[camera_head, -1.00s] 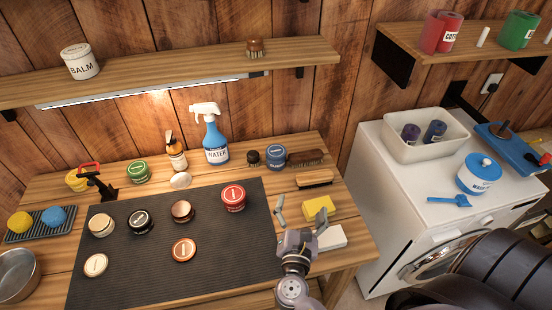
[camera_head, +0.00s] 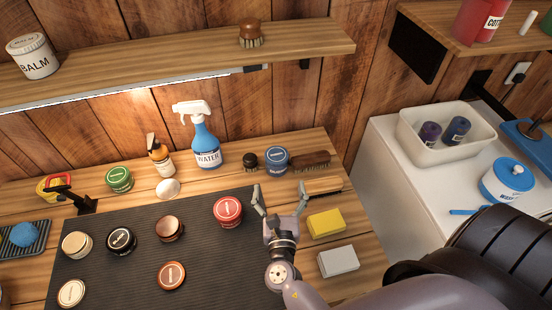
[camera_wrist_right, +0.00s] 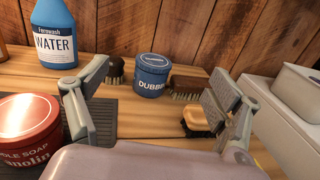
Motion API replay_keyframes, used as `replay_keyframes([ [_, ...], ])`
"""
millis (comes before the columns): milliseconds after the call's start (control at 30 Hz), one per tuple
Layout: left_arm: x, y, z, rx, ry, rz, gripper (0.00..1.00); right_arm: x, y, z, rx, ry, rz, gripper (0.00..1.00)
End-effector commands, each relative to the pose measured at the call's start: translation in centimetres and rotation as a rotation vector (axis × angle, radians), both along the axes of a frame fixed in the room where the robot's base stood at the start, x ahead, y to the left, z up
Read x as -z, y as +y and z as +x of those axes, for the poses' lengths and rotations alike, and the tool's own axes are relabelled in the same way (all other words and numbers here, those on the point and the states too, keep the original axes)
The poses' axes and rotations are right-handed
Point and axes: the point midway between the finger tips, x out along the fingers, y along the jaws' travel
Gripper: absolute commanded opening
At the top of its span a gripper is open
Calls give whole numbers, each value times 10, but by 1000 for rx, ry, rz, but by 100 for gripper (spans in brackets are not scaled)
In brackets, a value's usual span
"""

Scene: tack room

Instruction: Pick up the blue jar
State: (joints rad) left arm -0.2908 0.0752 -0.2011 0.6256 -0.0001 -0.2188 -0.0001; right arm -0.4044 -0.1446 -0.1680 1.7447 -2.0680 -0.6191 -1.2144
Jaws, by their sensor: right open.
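The blue jar (camera_head: 276,161) stands upright at the back of the wooden bench, between a small dark-handled brush and a long brush. In the right wrist view the blue jar (camera_wrist_right: 152,75) has a white label reading "DUBB…" and shows between my fingers, beyond them. My right gripper (camera_head: 280,197) is open and empty, in front of the jar and apart from it. Its fingers also show in the right wrist view (camera_wrist_right: 158,105). My left gripper is not in view.
A red tin (camera_head: 228,211) is left of my right gripper. A blue spray bottle (camera_head: 206,143) stands left of the jar. The long brush (camera_head: 310,162) is close on its right. A yellow sponge (camera_head: 326,223) and white block (camera_head: 338,261) lie to the right. A shelf (camera_head: 180,60) hangs above.

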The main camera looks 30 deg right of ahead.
Motion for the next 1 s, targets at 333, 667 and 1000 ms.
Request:
replay_keyframes([
  [333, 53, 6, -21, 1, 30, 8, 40, 51, 0, -1, 1, 0, 1, 85],
  [667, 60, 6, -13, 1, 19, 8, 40, 59, -10, 20, 2, -4, 0, 85],
  [1000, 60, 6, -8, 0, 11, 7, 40, 60, -41, 84, 3, -3, 1, 85],
])
